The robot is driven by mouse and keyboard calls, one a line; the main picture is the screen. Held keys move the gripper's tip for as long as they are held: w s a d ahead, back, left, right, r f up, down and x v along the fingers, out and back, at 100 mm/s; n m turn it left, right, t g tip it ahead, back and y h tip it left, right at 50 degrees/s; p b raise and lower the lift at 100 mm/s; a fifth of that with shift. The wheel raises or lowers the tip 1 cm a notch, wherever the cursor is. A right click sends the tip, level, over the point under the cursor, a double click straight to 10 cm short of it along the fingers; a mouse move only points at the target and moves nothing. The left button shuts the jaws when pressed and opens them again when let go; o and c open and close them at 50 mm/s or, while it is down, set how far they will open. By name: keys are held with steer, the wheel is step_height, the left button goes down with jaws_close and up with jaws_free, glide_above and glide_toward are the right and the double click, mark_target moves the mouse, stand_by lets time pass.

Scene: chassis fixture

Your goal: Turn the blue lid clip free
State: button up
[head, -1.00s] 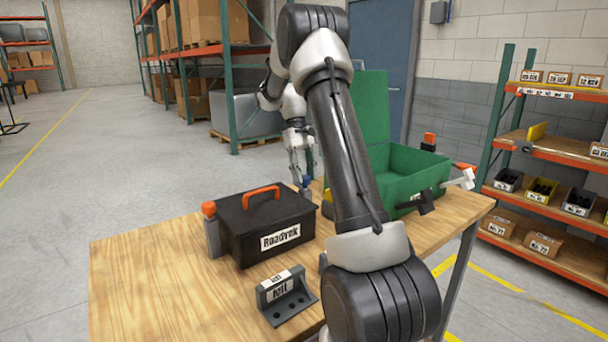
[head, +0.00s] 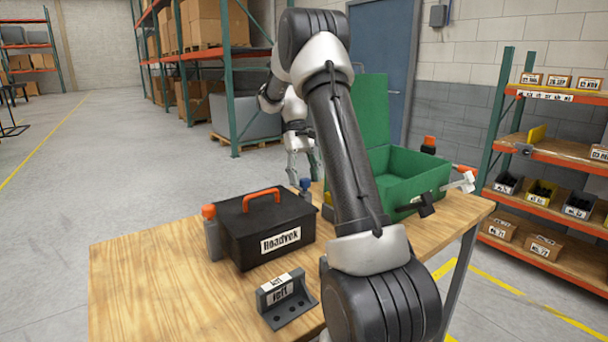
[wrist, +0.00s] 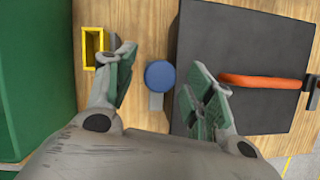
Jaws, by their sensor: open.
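The blue lid clip (wrist: 160,75) is a round blue knob on a grey mount, at the edge of the black toolbox (wrist: 245,65) in the wrist view. In the head view the blue clip (head: 304,185) shows small at the far side of the black toolbox (head: 262,232), partly hidden behind it. My gripper (wrist: 161,66) is open, with one finger on each side of the clip and visible gaps between. In the head view my gripper (head: 302,170) hangs just above the clip. Whether the fingertips reach down to its height is unclear.
The toolbox has an orange handle (head: 261,193) and an orange-topped grey post (head: 210,230). An open green case (head: 400,172) stands at the right. A yellow bin (wrist: 92,45) lies left of the clip. A labelled grey bracket (head: 285,297) sits in front. The table's left side is clear.

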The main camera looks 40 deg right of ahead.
steer(key=v, duration=1.2)
steer(key=shift+t, duration=0.5)
steer(key=x, duration=0.3)
steer(key=w+x, duration=0.1)
steer(key=x, duration=0.2)
steer(key=shift+w+f, duration=0.2)
steer(key=shift+f, duration=0.1)
steer(key=s+a+r+t, duration=0.1)
steer(key=s+a, duration=0.4)
steer(key=s, duration=0.5)
steer(key=s+a+r+n+t, duration=0.1)
steer(key=s+a+t, duration=0.3)
steer(key=s, duration=0.7)
steer(key=s+a+r+n+t+h, duration=0.1)
steer(key=s+a+r+t, duration=0.1)
steer(key=s+a, duration=0.5)
steer(key=shift+s+r+t, duration=0.2)
steer(key=shift+s+t, duration=0.2)
steer(key=shift+s, duration=1.45)
